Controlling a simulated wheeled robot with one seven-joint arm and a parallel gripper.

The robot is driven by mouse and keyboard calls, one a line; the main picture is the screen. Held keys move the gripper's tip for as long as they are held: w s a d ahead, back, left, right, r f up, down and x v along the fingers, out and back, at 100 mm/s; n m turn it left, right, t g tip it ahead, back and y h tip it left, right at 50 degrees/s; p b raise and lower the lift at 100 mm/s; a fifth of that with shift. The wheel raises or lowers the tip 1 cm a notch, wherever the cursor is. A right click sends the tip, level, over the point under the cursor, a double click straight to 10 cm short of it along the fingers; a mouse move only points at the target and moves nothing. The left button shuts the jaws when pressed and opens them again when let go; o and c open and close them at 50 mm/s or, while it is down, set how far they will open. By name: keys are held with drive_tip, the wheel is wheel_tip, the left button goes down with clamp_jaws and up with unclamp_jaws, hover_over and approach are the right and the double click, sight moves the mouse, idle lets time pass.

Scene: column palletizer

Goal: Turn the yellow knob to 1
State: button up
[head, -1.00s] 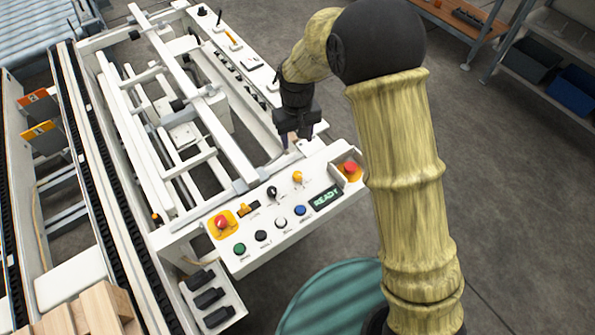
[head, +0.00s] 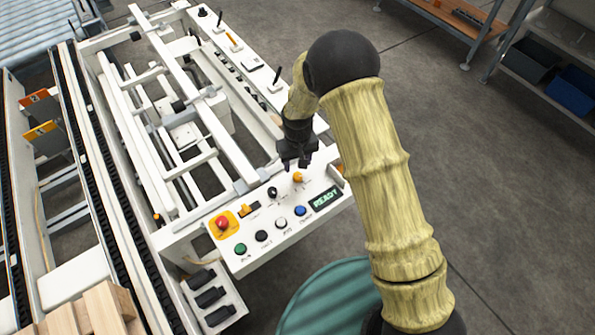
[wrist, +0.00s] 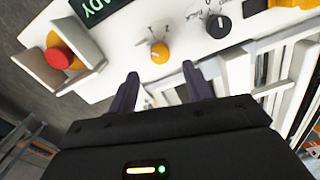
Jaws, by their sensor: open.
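The yellow knob (head: 298,177) sits on the white control panel (head: 262,233), right of a black knob (head: 272,192). My gripper (head: 296,165) is open and empty, just above and behind the yellow knob in the head view. In the wrist view its two dark fingers (wrist: 158,82) stand apart, with the knob beyond their tips and between them sideways. They do not appear to touch it.
The panel also carries a READY display (head: 327,198), a red emergency button (head: 222,222), an orange switch (head: 246,210), and several push buttons. A guarded red button (wrist: 60,58) shows in the wrist view. White frame rails (head: 225,140) lie behind the panel.

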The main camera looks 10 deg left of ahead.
sight(298, 175)
drive_tip(key=shift+f+p, duration=0.4)
drive_tip(key=shift+f, duration=2.8)
drive_tip(key=c, duration=1)
